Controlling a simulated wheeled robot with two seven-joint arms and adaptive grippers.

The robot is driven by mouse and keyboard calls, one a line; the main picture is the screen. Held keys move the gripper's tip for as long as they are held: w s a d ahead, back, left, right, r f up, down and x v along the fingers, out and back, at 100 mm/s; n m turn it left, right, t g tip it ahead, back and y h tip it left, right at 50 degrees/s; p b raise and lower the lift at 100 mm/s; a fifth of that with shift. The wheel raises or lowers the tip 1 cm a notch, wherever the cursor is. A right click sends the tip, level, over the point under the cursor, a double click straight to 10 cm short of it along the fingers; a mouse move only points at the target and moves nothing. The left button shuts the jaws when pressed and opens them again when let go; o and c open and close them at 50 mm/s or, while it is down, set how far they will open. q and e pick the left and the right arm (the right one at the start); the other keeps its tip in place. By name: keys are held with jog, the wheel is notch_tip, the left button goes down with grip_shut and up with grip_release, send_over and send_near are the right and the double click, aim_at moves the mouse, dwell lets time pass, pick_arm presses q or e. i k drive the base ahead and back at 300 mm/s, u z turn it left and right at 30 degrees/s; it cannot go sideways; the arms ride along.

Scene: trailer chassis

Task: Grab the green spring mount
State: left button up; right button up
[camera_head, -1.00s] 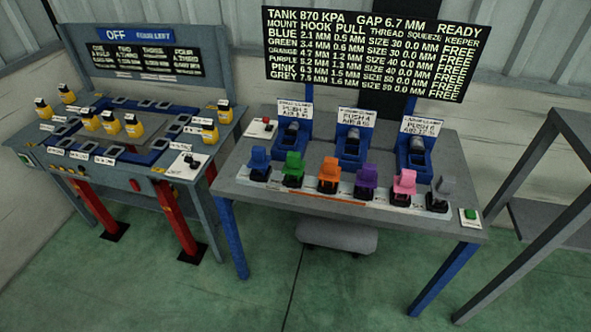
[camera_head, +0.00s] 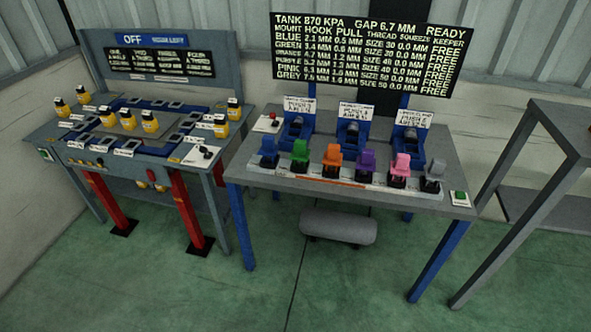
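The green spring mount (camera_head: 300,151) stands upright in a black holder on the front row of the grey table (camera_head: 276,180). It is second from the left, between the blue mount (camera_head: 269,149) and the orange mount (camera_head: 332,157). Neither of my grippers shows in the head view, so nothing is seen touching the green mount.
Purple (camera_head: 365,161), pink (camera_head: 401,165) and grey (camera_head: 433,172) mounts continue the row. Blue fixtures (camera_head: 353,136) stand behind it, under a black display board (camera_head: 365,52). A workbench (camera_head: 216,166) with yellow parts is at left, a grey rack (camera_head: 540,150) at right. The green floor in front is clear.

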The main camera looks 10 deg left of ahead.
aim_at(300, 155)
jog(key=u, duration=0.75)
jog(key=i, duration=0.35)
jog(key=u, duration=0.35)
